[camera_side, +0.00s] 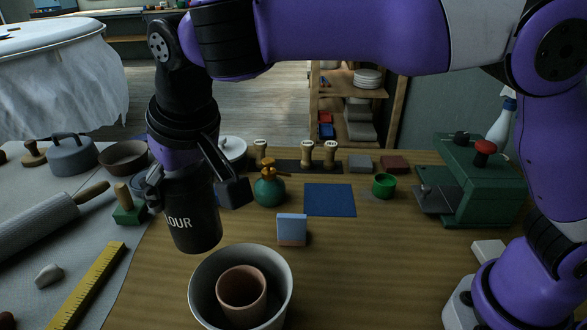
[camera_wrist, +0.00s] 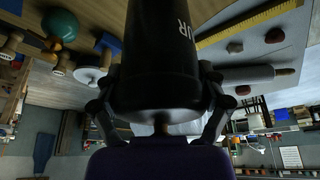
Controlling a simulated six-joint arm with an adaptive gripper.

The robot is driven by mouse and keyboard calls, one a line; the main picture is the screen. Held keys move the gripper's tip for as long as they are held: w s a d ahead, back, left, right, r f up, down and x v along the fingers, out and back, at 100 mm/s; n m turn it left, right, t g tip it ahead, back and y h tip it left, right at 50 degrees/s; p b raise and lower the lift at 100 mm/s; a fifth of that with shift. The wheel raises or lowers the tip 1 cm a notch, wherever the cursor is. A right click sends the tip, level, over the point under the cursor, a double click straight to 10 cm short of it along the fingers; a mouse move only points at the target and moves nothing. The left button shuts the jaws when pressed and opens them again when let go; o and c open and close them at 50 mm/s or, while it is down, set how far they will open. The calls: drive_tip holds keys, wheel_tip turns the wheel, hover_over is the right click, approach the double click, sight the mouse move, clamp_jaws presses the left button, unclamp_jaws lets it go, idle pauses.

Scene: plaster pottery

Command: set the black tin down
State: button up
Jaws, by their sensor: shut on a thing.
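The black tin (camera_side: 193,212), with white lettering reading "OUR" on its side, hangs slightly tilted in my gripper (camera_side: 197,188). My gripper is shut on the tin from above, one finger on each side. In the side view the tin is behind and above the pale bowl, apart from the table as far as I can tell. In the wrist view the tin (camera_wrist: 158,55) fills the middle, between the two fingers (camera_wrist: 160,95). The tin's top is partly hidden by the gripper.
A pale bowl (camera_side: 199,292) with a terracotta pot (camera_side: 242,293) inside stands at the front. A blue-and-tan block (camera_side: 292,229), a green jar (camera_side: 270,191) and a green cup (camera_side: 384,186) stand nearby. A blue mat (camera_side: 330,200) lies bare. Wood right of the bowl is clear.

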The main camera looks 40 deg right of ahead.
drive_tip(key=s+d+m+g+h, duration=0.1)
drive_tip(key=s+d+m+h, duration=0.1)
drive_tip(key=d+m, duration=0.65)
drive_tip(key=s+d+m+g+h, duration=0.25)
drive_tip(key=d+m, duration=0.35)
drive_tip(key=d, duration=0.5)
drive_tip(key=shift+m+t, duration=0.35)
drive_tip(key=shift+w+d+f, duration=0.85)
drive_tip(key=shift+d+f, duration=0.9)
drive_tip(key=shift+d, duration=0.05)
drive_tip(key=shift+w+d+f, duration=0.9)
drive_tip(key=shift+d+f, duration=0.85)
drive_tip(key=shift+d, duration=0.1)
drive_tip(key=shift+w+d+f, duration=0.85)
drive_tip(key=shift+d+f, duration=0.9)
drive_tip(key=shift+d, duration=0.05)
drive_tip(key=o, duration=1)
drive_tip(key=shift+f, duration=0.15)
